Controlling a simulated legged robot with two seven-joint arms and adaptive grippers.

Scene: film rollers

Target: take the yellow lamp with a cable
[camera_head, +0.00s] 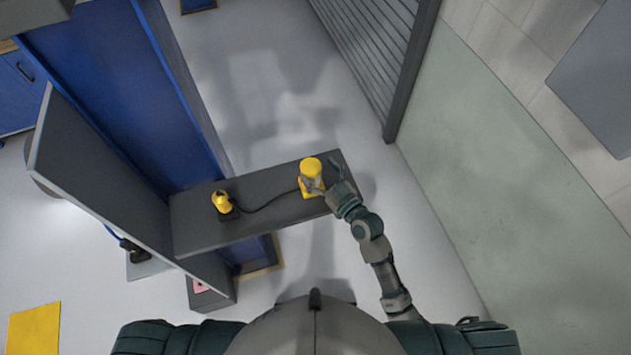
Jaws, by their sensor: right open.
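A yellow cylindrical piece (311,168) with a wider yellow base stands near the right end of a dark grey shelf. A smaller yellow piece (221,202) with a black foot stands further left on the shelf. A dark cable runs between the two across the shelf top. I cannot tell for sure which one is the lamp. My right gripper (327,178) is open at the right side of the larger yellow piece. One finger overlaps its lower part in the picture; contact cannot be told. My left gripper is out of view.
The dark grey shelf (270,213) juts out from a blue cabinet (130,80). A grey upright panel (95,180) stands at the left. A ribbed shutter (375,50) and pale wall are at the right. The floor beyond the shelf is clear.

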